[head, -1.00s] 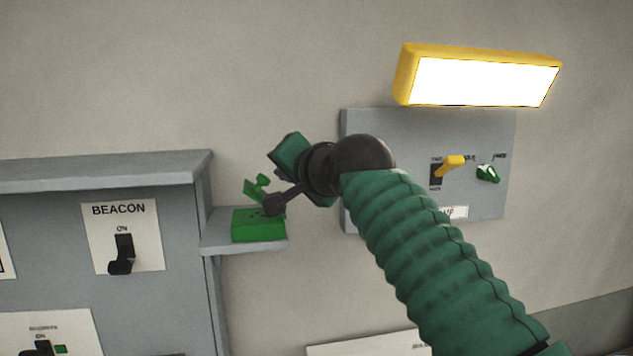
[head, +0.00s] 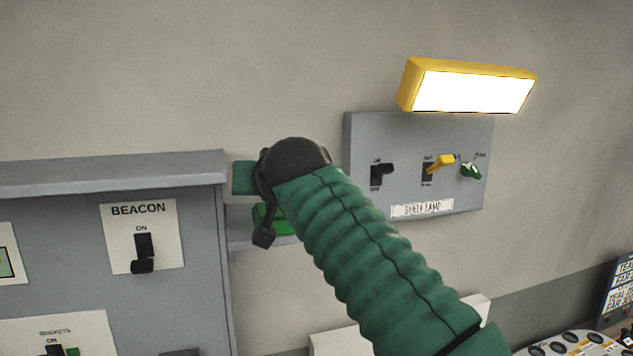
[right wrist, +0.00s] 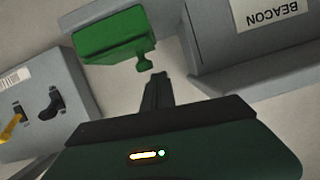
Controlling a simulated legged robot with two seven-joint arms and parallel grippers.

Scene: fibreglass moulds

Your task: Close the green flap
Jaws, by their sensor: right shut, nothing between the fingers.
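The green box (head: 280,224) sits on a small grey ledge beside the cabinet in the head view, mostly covered by my right gripper and arm. In the right wrist view the green box (right wrist: 112,36) shows at upper left, with a small green knob-like piece (right wrist: 145,63) sticking out towards my gripper. I cannot tell the flap's angle from these views. My right gripper (head: 263,238) is shut and empty, in front of the box. In the right wrist view its fingertips (right wrist: 159,77) are close to the knob-like piece; contact is unclear. My left gripper is not in view.
The grey cabinet with the BEACON switch (head: 142,252) stands left of the ledge (head: 240,240). A wall panel (head: 410,130) with several switches is at right, below a lit yellow lamp (head: 405,85). Bare wall lies above.

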